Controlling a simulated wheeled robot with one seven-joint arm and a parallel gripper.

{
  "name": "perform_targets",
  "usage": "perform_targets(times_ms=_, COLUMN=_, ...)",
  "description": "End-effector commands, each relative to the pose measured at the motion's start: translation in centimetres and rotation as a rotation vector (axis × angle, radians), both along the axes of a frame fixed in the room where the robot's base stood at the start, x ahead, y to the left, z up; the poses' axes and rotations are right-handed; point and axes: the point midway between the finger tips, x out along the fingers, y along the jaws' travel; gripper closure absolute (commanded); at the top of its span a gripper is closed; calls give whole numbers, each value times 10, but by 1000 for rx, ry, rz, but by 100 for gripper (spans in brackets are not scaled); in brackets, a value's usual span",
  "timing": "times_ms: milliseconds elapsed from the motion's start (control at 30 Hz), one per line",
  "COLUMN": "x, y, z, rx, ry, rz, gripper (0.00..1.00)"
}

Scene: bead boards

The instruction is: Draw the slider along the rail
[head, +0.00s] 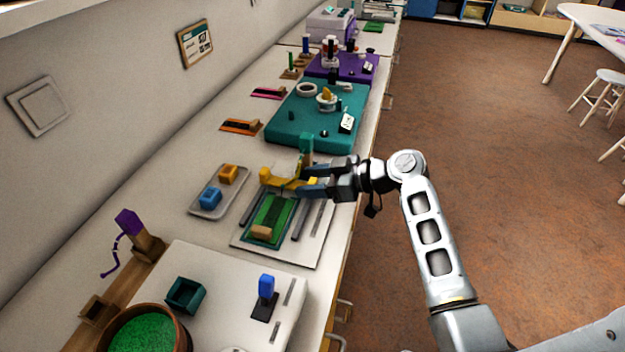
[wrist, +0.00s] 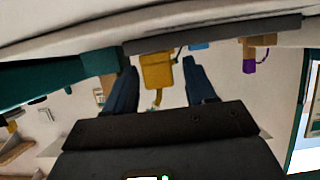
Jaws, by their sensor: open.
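A pale board (head: 243,247) in the middle of the bench carries a green framed bed (head: 254,212) and dark grey rails (head: 300,224). A yellow piece (head: 271,177), which looks like the slider, sits at the far end of the bed. A small tan block (head: 262,232) lies at the bed's near end. My gripper (head: 307,181) is open, reaching in from the right at the yellow piece. In the wrist view the yellow piece (wrist: 157,72) shows between the two finger lines of my gripper (wrist: 161,74). I cannot tell whether the fingers touch it.
A grey tray (head: 204,205) with an orange and a blue block stands left of the board. A teal board (head: 290,125) and teal post (head: 306,146) are just beyond. A white board (head: 232,282) with a blue handle (head: 266,285) and a bowl of green beads (head: 145,332) are nearer.

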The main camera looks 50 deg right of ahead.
Motion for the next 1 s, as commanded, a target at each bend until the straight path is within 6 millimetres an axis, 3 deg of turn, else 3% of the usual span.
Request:
perform_targets(times_ms=100, x=0, y=0, z=0, rx=0, ry=0, rz=0, gripper=46)
perform_targets(times_ms=667, x=-1, y=0, z=0, rx=0, ry=0, rz=-1, gripper=99)
perform_targets(times_ms=1000, x=-2, y=3, z=0, rx=0, ry=1, rz=0, gripper=100)
